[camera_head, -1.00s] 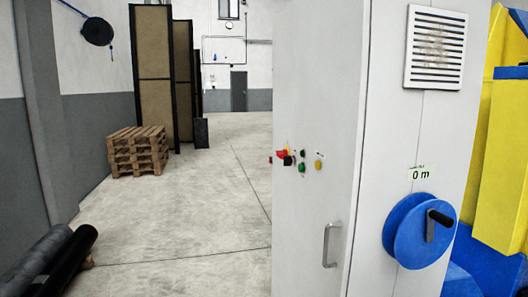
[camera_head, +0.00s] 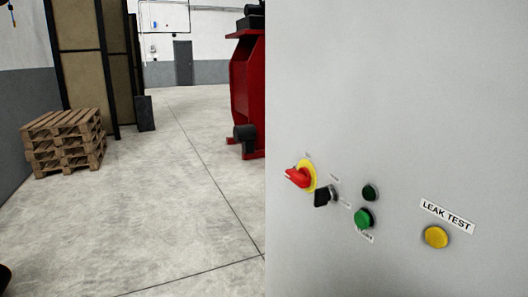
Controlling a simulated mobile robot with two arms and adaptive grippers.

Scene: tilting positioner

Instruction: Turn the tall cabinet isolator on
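The tall grey cabinet (camera_head: 400,110) fills the right half of the head view, close to me. On its face, low and near its left edge, is the isolator, a red rotary handle (camera_head: 298,178) on a yellow round plate (camera_head: 308,172). The small labels beside it are too small to read, and I cannot tell its switch position. Neither of my grippers is in view.
Beside the isolator are a black selector knob (camera_head: 324,197), a dark green lamp or button (camera_head: 370,192), a green button (camera_head: 363,218) and a yellow button (camera_head: 436,237) under a "LEAK TEST" label (camera_head: 447,215). A red machine (camera_head: 247,90) stands behind the cabinet. Stacked pallets (camera_head: 65,142) stand left; the floor between is clear.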

